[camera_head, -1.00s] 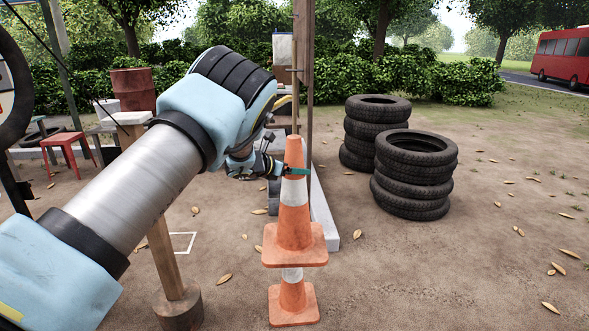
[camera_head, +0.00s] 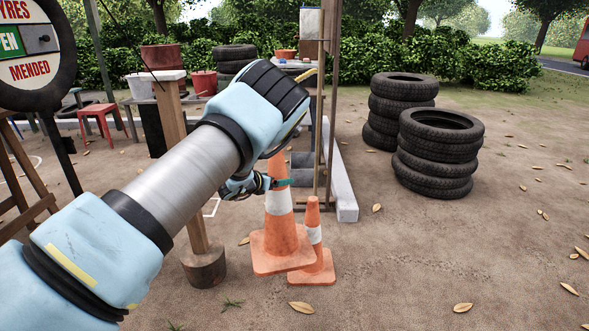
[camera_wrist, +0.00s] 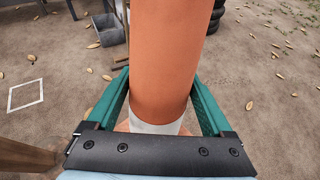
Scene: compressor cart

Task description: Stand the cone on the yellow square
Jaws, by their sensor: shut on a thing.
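An orange cone with a white band (camera_head: 279,238) is held by my gripper (camera_head: 278,183), whose green fingers close around its upper part. In the head view it leans slightly and its base appears clear of the ground. In the wrist view the cone (camera_wrist: 165,55) fills the middle between the two fingers, and its lower part is hidden. A second, smaller orange cone (camera_head: 314,212) stands on the ground just behind and to the right of the held one, partly covered by it. No yellow square is visible in either view.
A white outlined square lies on the ground at left in the wrist view (camera_wrist: 25,94). A wooden post with a round foot (camera_head: 204,266) stands left of the cones. Tyre stacks (camera_head: 437,155) stand at right. The ground at front right is open.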

